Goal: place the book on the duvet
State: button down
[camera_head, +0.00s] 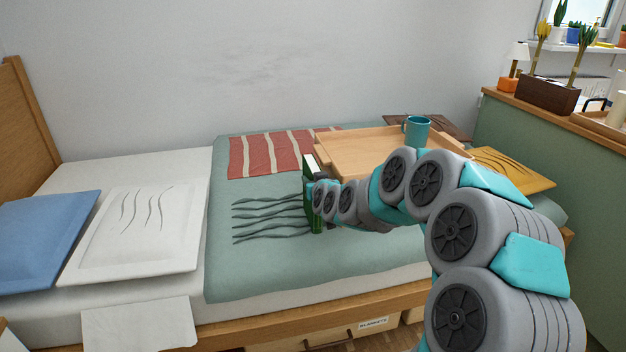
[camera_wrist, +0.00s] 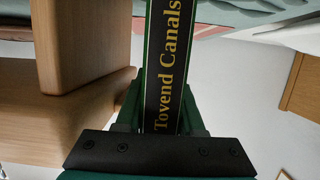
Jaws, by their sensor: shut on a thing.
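The book (camera_wrist: 170,50) has a dark spine with yellow lettering reading "Tovend Canals" and green edges. My gripper (camera_wrist: 160,110) is shut on it. In the head view, the green book (camera_head: 315,222) stands on edge at my gripper (camera_head: 316,197), over the middle of the bed, mostly hidden by my arm. The duvet (camera_head: 235,275) is sage green with dark wavy lines and covers the right part of the bed. I cannot tell whether the book touches it.
A wooden tray (camera_head: 350,160) with a teal mug (camera_head: 417,130) is on the bed just behind my gripper. A striped red cloth (camera_head: 262,153) lies at the back. White (camera_head: 140,230) and blue (camera_head: 40,240) pillows lie left. The duvet's front left is clear.

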jog(key=c, duration=0.5)
grip_release()
jog(key=shift+f, duration=0.1)
jog(key=b+v, duration=0.1)
jog(key=v, duration=1.1)
jog(key=shift+s, duration=0.1)
jog(key=s+d+f+m+g+h, duration=0.1)
jog(key=s+d+g, duration=0.4)
jog(key=s, duration=1)
jog(key=s+d+f+m+g+h, duration=0.1)
jog(key=s+d+f+g, duration=0.2)
jog(key=s, duration=1.3)
jog(key=s+d+f+m+g+h, duration=0.1)
jog(key=s+d+g, duration=0.6)
jog(key=s, duration=0.8)
jog(key=shift+s+f+g+h, duration=0.15)
jog(key=shift+f+g+h, duration=0.1)
jog(key=shift+f, duration=0.3)
jog(key=shift+s+f+g+h, duration=0.15)
jog(key=shift+s+f+h, duration=0.1)
jog(key=shift+f, duration=0.3)
